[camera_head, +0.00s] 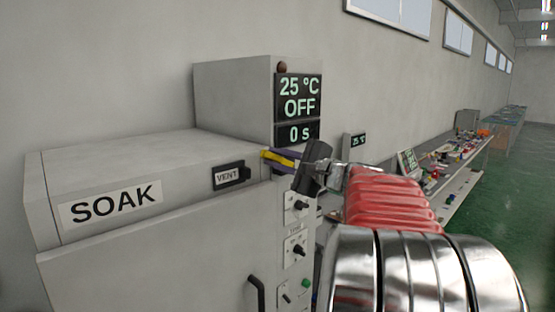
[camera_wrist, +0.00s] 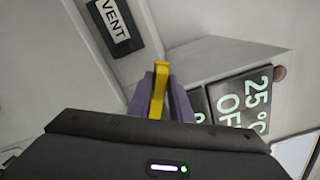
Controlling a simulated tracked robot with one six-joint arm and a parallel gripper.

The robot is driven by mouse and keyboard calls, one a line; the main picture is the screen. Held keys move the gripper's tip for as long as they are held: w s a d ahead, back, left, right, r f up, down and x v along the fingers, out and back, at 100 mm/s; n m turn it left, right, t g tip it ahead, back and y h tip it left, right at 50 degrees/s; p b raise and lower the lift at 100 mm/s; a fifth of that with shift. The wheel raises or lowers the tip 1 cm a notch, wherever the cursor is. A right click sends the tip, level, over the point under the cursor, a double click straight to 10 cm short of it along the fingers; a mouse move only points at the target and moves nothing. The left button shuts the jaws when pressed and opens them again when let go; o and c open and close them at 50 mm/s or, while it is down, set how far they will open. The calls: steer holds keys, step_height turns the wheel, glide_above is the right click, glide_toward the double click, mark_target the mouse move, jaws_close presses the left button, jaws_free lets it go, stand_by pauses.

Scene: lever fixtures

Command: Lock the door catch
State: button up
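The door catch is a yellow lever (camera_head: 270,155) at the upper right corner of the grey SOAK oven's front (camera_head: 150,255), right of the VENT label. In the wrist view the yellow catch (camera_wrist: 160,85) stands between the two purple fingers of my gripper (camera_wrist: 161,95). The fingers lie close along both its sides with no clear gap, so my gripper appears shut on it. In the head view my gripper (camera_head: 284,163) reaches the catch from the right. The catch's base is partly hidden by the fingers and the gripper body.
A display box (camera_head: 298,105) reading 25 °C, OFF and 0 s stands behind the catch. Knobs (camera_head: 298,250) and a dark handle (camera_head: 256,292) are on the front below. A cluttered bench (camera_head: 465,165) runs along the wall at right, with green floor (camera_head: 515,210) beside it.

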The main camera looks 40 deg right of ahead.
jaws_close()
steer(key=shift+d, duration=0.1)
